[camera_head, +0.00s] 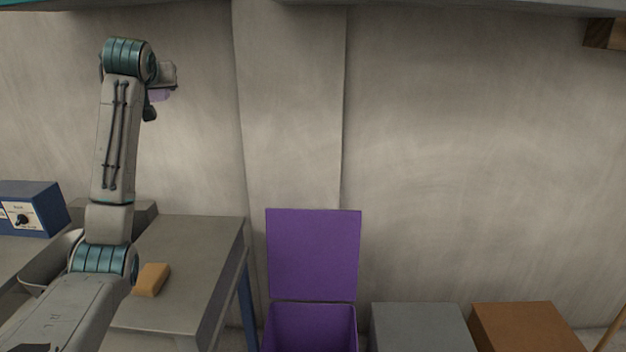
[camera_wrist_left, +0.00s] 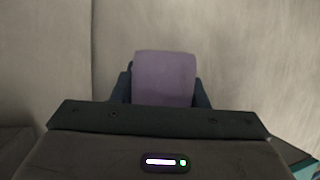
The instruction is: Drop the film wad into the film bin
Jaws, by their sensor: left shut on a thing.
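The film wad is a pale purple block (camera_wrist_left: 164,78), held between the dark fingers of my left gripper (camera_wrist_left: 164,98) in the left wrist view. My left arm is raised at the left, in front of the wall and above the grey table. A purple bin (camera_head: 312,330) stands on the floor right of the table, with its purple lid (camera_head: 313,254) standing upright behind the opening. The left gripper is well above and left of the bin. My right gripper is not in view.
The grey table (camera_head: 190,240) carries an orange-tan block (camera_head: 151,280), a grey basin (camera_head: 48,262) and a blue box with a dial (camera_head: 32,207). A grey box (camera_head: 420,325) and a brown box (camera_head: 528,325) stand right of the bin. The space above the bin is clear.

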